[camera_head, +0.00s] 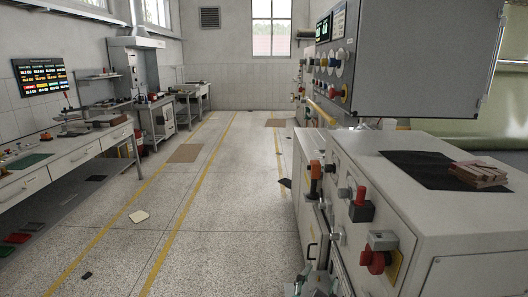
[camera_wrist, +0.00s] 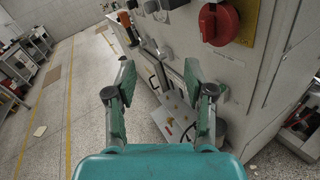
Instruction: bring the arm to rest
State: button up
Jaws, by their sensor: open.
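My gripper (camera_wrist: 159,80) shows in the wrist view, with its teal body at the bottom and its two green-padded fingers spread wide apart. Nothing is between the fingers. The gripper is beside the side of a white machine cabinet (camera_wrist: 246,77), which carries a large red rotary switch (camera_wrist: 219,22). The gap between the fingertips and the cabinet is hard to judge.
The white cabinet (camera_head: 448,228) fills the right side, with switches facing the aisle. A black mat (camera_head: 412,166) and a stack of brownish blocks (camera_head: 478,174) lie on top. A long workbench (camera_head: 75,155) lines the left wall. The speckled floor aisle (camera_head: 215,215) is mostly clear.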

jog(key=s+d+f+m+y, duration=0.2)
jog(key=s+f+m+y, duration=0.25)
jog(key=s+f, duration=0.55)
jog(key=s+d+f+m+y, duration=0.2)
jog(key=s+f+m+y, duration=0.25)
jog(key=s+f, duration=0.55)
jog(key=s+d+r+m, duration=0.1)
jog(key=s+m, duration=0.8)
jog(key=s, duration=0.2)
jog(key=s+d+r+m, duration=0.1)
jog(key=s+m, duration=0.8)
jog(key=s, duration=0.2)
jog(key=shift+s+d+r+m+g, duration=0.15)
jog(key=shift+s+d+m+g, duration=0.15)
jog(key=shift+s+d+g, duration=0.1)
